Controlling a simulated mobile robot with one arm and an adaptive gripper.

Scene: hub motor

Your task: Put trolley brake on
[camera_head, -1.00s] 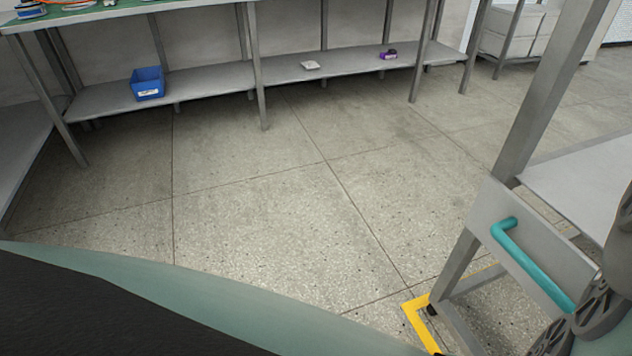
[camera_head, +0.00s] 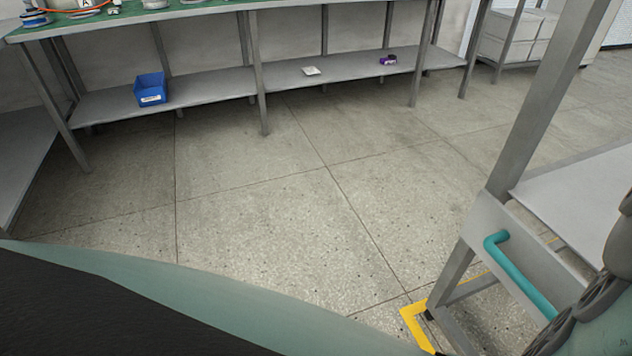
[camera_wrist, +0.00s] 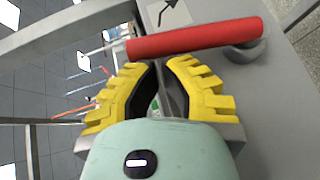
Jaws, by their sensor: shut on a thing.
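The grey metal trolley (camera_head: 535,254) stands at the right of the head view, with a teal bar handle (camera_head: 521,277) on its end panel. In the wrist view a red handle (camera_wrist: 195,38) lies across the top, fixed at its right end to a grey panel. A black arrow label (camera_wrist: 170,13) is just above it. My gripper (camera_wrist: 163,66) has yellow ribbed fingers drawn in, with their tips at the red handle's lower edge. It is shut on the handle, though the contact is partly hidden. The head view does not show the fingers.
A workbench (camera_head: 190,11) runs along the back; its lower shelf (camera_head: 215,90) holds a blue bin (camera_head: 151,90) and small items. A yellow floor mark (camera_head: 413,317) lies by the trolley's leg. The floor (camera_head: 270,210) between bench and trolley is clear.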

